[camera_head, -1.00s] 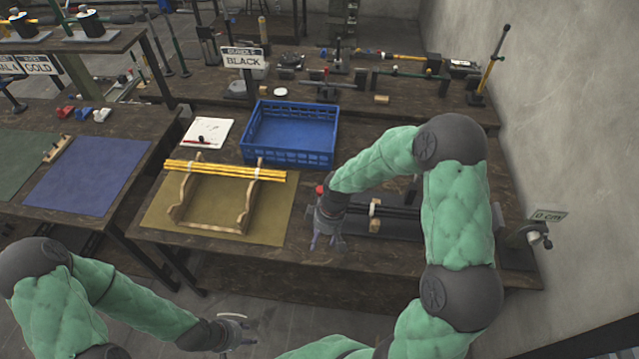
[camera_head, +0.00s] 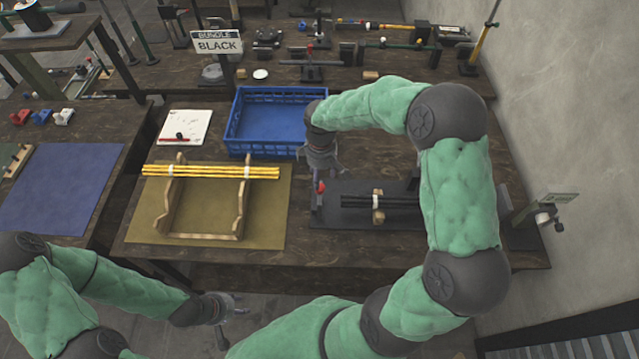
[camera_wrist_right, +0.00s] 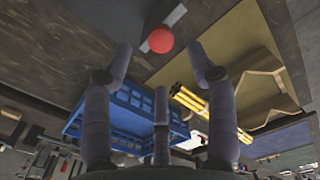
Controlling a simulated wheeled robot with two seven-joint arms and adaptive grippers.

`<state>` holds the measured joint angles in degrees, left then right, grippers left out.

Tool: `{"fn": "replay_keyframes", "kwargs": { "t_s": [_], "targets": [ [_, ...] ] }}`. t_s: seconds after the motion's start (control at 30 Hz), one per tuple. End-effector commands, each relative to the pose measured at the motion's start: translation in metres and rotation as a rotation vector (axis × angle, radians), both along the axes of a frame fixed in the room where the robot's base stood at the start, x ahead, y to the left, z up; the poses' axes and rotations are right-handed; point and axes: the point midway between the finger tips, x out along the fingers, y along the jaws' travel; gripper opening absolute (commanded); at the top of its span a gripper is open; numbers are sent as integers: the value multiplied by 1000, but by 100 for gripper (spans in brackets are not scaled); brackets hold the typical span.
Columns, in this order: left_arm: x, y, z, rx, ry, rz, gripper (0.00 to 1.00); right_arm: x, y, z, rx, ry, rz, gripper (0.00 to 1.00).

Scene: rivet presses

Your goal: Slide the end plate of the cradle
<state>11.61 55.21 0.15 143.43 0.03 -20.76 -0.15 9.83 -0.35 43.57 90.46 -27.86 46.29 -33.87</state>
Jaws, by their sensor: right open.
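The cradle with black rods (camera_head: 362,201) stands on a dark mat at the right of the table. At its left end is an upright end plate (camera_head: 316,204) with a red knob (camera_head: 320,186). In the right wrist view the red knob (camera_wrist_right: 160,40) sits at the top, against a grey plate (camera_wrist_right: 176,16), just beyond the fingertips. My right gripper (camera_head: 325,172) is open and empty, just behind and above the red knob, with fingers pointing down. Nothing lies between its fingers. My left gripper (camera_head: 236,306) is open and empty at the bottom, away from the table.
A blue crate (camera_head: 232,122) stands behind my right gripper. A wooden rack (camera_head: 200,237) with yellow rods (camera_head: 210,172) stands on an olive mat to the left. A white sheet (camera_head: 184,128) lies behind it. A wall rises at the right.

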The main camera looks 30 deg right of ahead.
Motion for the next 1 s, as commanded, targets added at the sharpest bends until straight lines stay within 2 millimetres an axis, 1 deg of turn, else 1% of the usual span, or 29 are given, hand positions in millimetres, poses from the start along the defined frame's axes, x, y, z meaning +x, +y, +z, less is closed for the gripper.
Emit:
{"fn": "replay_keyframes", "kwargs": {
  "t_s": [0.03, 0.1, 0.2, 0.3, 0.5, 0.77, 0.8, 0.87, 0.9, 0.97, 1.0],
  "targets": [
    [0, 0, -2, 0, 0, 0, 40, -1, 0, -12, 1, 4, 0, 58],
    [0, 0, -4, 0, 0, 0, 40, -1, 0, -24, 0, 3, 1, 58],
    [0, 0, -6, 0, 0, 0, 40, -1, 0, -39, 1, 3, 0, 58],
    [0, 0, -7, 0, 0, 0, 40, -1, 0, -50, 0, 1, 0, 58],
    [0, 0, -9, 0, 0, 0, 40, 0, 0, -61, 1, 1, 0, 58],
    [0, 0, -8, 0, 0, 0, 40, 0, 0, -62, 1, -1, 0, 58],
    [0, 0, -8, 0, 0, 0, 40, 0, 0, -62, 1, -1, 0, 52],
    [0, 0, -8, 0, 0, 0, 40, 0, 0, -61, 1, -1, 0, 35],
    [0, 0, -8, 0, 0, 0, 40, 0, 0, -61, 1, -1, 0, 24],
    [0, 0, -8, 0, 0, 0, 40, 0, 0, -61, 1, 0, 0, 7],
    [0, 0, -8, 0, 0, 0, 40, -1, 0, -61, 1, 1, 0, 0]
  ]
}}
